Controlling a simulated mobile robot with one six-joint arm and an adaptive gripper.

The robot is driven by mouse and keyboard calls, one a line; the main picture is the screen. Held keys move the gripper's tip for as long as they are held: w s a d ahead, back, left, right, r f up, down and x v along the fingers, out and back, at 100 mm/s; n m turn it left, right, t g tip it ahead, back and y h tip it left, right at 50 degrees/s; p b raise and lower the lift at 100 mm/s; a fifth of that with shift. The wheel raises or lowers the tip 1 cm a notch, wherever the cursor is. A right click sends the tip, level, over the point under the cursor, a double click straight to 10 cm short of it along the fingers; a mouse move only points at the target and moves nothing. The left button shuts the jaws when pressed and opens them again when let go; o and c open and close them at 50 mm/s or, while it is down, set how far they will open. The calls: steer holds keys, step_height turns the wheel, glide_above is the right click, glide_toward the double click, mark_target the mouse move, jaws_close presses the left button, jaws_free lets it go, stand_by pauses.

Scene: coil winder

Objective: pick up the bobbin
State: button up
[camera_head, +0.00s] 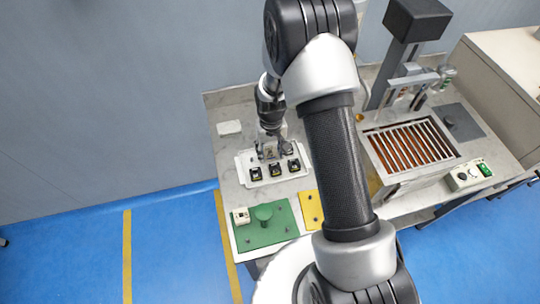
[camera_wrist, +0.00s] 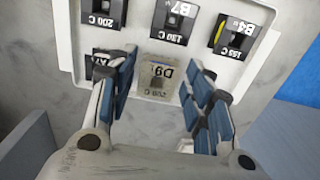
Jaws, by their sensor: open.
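In the wrist view a beige bobbin (camera_wrist: 159,76), marked D9 and 200 C, sits in the white tray (camera_wrist: 67,40). My gripper (camera_wrist: 160,92) is open, with one blue-padded finger on each side of this bobbin. A gap shows between the bobbin and the right finger; whether the left finger touches it I cannot tell. In the head view my gripper (camera_head: 275,152) is over the back part of the tray (camera_head: 243,170), and the bobbin there is largely hidden by the fingers.
Black bobbins marked B7 (camera_wrist: 172,20), B4 (camera_wrist: 235,34) and 200 C (camera_wrist: 103,14) sit in the same tray. Another black one is partly behind the left finger. A green plate (camera_head: 262,234) and a slatted box (camera_head: 410,145) are on the table.

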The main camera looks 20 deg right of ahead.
steer(key=shift+f, duration=0.75)
steer(key=shift+r, duration=0.1)
steer(key=shift+c, duration=0.2)
steer(key=c, duration=0.8)
steer(key=shift+r, duration=0.1)
step_height(320, 180, up, 20)
steer(key=p, duration=0.6)
